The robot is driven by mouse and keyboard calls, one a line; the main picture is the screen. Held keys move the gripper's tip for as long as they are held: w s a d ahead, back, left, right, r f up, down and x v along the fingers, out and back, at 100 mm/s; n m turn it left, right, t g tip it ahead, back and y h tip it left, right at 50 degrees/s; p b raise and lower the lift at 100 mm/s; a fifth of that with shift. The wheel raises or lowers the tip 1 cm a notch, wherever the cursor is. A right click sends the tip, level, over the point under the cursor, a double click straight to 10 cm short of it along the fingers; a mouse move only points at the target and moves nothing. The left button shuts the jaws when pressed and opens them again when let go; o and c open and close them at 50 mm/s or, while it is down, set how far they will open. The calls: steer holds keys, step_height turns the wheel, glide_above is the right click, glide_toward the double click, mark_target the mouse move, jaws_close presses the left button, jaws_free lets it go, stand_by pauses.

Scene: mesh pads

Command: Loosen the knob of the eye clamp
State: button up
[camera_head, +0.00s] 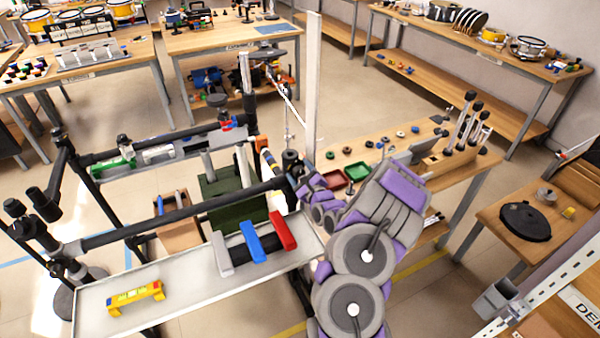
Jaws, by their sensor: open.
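My arm, purple and grey, reaches in from the lower right. My gripper (294,168) is at its far end, beside the right end of the front black bar (190,212) of the rack. It is open; its fingers are small and dark against dark parts, so I cannot tell whether they touch anything. Black clamps with knobs sit on the rack's left side, one at the lower left (28,226) and one on the rear bar (124,142). I cannot tell which part is the eye clamp; its knob may be among the dark parts around my gripper.
A grey tray (190,300) in front holds a yellow block (136,296) and red, blue and grey pieces. A white upright post (312,85) stands just behind my gripper. A wooden bench (455,165) with red and green trays is to the right.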

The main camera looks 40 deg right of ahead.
steer(key=shift+a, duration=0.25)
steer(key=shift+c, duration=0.5)
steer(key=shift+a+r, duration=0.1)
steer(key=c, duration=1)
steer(key=shift+o, duration=0.2)
